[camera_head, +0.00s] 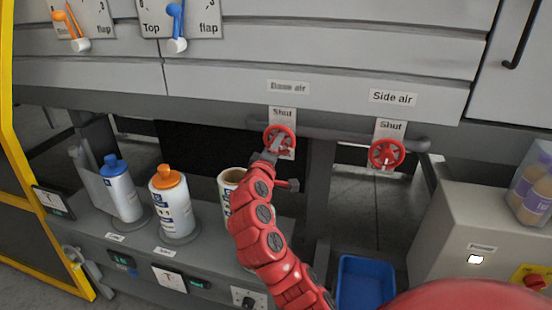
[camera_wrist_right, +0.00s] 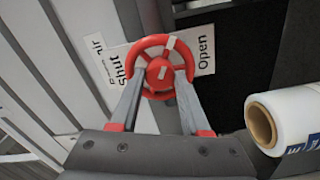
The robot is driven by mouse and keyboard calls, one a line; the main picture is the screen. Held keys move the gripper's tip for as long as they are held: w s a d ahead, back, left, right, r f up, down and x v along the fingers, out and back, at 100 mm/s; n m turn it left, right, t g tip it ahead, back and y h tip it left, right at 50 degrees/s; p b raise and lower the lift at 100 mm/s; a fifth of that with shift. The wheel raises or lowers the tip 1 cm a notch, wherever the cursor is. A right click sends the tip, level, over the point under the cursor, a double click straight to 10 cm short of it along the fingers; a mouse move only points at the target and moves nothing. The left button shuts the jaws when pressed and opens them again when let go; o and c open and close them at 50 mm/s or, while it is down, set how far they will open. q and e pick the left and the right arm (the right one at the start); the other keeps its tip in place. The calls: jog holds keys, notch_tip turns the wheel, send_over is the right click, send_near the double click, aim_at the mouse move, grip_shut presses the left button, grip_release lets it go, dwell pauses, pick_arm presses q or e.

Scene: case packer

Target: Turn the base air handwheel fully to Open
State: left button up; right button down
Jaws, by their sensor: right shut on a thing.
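The base air handwheel (camera_head: 281,136) is a small red wheel under the "Base air" label (camera_head: 288,87), with a "Shut" plate behind it. My right gripper (camera_head: 272,150) reaches it from below and is shut on the wheel. In the right wrist view the handwheel (camera_wrist_right: 160,66) sits between the two grey fingers (camera_wrist_right: 155,92), which touch its rim. A pale mark shows at the top of the wheel there, between the words "Shut" (camera_wrist_right: 118,68) and "Open" (camera_wrist_right: 205,50). My left gripper is not in view.
The side air handwheel (camera_head: 386,153), also red, is to the right under its own label. An orange-capped bottle (camera_head: 172,205), a blue-capped bottle (camera_head: 120,190) and a roll (camera_head: 231,180) stand on the ledge left of my arm. A blue bin (camera_head: 365,282) is below.

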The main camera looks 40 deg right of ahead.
jog(key=shift+f+m+b, duration=0.2)
jog(key=shift+m+b, duration=5.7)
jog(key=shift+b, duration=1.1)
jog(key=shift+c, duration=1.9)
grip_release()
jog(key=shift+r, duration=0.1)
jog(key=shift+a, duration=0.1)
